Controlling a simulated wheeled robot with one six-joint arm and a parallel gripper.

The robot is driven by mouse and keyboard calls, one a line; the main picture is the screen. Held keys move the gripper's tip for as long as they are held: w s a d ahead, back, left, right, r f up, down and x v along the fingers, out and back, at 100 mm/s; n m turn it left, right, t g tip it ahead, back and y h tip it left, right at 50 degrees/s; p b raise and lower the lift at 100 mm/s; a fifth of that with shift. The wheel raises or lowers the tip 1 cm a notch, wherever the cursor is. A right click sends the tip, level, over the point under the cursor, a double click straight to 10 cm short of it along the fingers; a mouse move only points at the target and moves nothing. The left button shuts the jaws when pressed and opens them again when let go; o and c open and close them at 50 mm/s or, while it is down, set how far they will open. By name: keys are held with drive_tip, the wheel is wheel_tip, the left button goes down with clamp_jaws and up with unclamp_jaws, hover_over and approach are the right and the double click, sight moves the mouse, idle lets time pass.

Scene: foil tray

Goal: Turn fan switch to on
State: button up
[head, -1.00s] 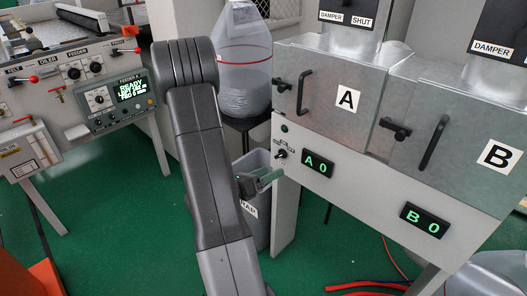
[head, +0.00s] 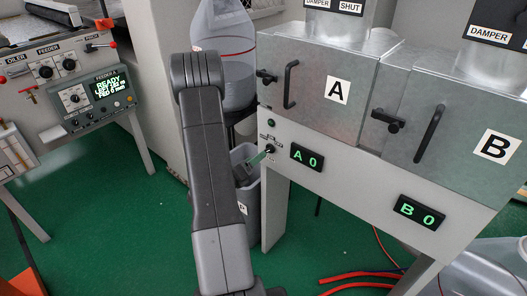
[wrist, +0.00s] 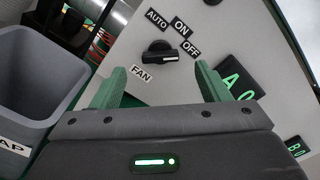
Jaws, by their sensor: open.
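The fan switch is a black rotary knob (wrist: 158,52) on a pale panel, with AUTO, ON and OFF labels around it and FAN below. Its white mark is at the right end of the handle, nearest OFF. In the head view the switch (head: 270,149) is on the cabinet front, left of the A 0 display. My gripper (wrist: 160,70) is open, its two green fingers apart, with the knob just beyond and between the fingertips. In the head view my gripper (head: 264,156) is just in front of the switch, partly hidden by my arm. Contact cannot be told.
The A 0 display (head: 307,158) sits right of the switch. A grey bin (wrist: 30,85) stands below left, close to the gripper.

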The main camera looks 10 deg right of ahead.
sight(268, 150)
drive_tip(key=x, duration=0.6)
drive_tip(key=c, duration=1)
